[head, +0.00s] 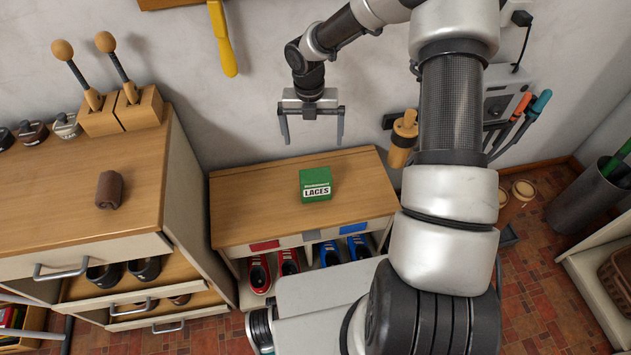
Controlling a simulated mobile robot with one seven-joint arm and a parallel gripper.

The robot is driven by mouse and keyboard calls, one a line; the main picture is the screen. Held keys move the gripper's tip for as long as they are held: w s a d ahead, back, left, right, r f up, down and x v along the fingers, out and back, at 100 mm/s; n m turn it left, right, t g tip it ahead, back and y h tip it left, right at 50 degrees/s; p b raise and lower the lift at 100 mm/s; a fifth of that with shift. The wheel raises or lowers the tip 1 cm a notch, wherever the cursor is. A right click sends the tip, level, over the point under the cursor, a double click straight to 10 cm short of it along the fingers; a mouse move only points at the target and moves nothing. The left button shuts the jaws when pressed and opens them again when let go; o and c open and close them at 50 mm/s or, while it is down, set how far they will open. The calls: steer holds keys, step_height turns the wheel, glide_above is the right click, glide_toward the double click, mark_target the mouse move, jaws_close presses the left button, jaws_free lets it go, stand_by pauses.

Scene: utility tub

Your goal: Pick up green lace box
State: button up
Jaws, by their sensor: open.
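The green lace box (316,185), with a white label reading "LACES", sits on the wooden top of a low shoe cabinet (240,200) in the head view. My gripper (312,140) is open and empty, with its two fingers pointing down. In the picture it shows just above the box, apart from it. How high it hangs over the cabinet top is hard to tell from this one view.
A taller wooden cabinet (60,190) stands at left with a brown object (109,190) and shoe stretchers (120,110) on it. Red shoes (260,273) and blue shoes (331,254) sit below. The top around the box is clear.

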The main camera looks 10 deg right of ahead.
mark_target(313, 175)
steer(key=f+n+b, duration=0.1)
steer(key=f, duration=0.4)
steer(key=f+b, duration=0.1)
steer(key=f, duration=0.5)
steer(key=f+n+b, duration=0.1)
steer(key=f+b, duration=0.1)
steer(key=f, duration=0.4)
steer(key=shift+w+f+n+y, duration=0.25)
steer(key=shift+w+n+y, duration=0.05)
steer(key=shift+w, duration=0.1)
steer(key=shift+d+f+b, duration=0.25)
steer(key=shift+f+b, duration=0.3)
steer(key=shift+f, duration=1.1)
steer(key=shift+d+f+b, duration=0.2)
steer(key=shift+f+b, duration=0.35)
steer(key=shift+f, duration=1.05)
steer(key=shift+r, duration=0.1)
steer(key=c, duration=1.2)
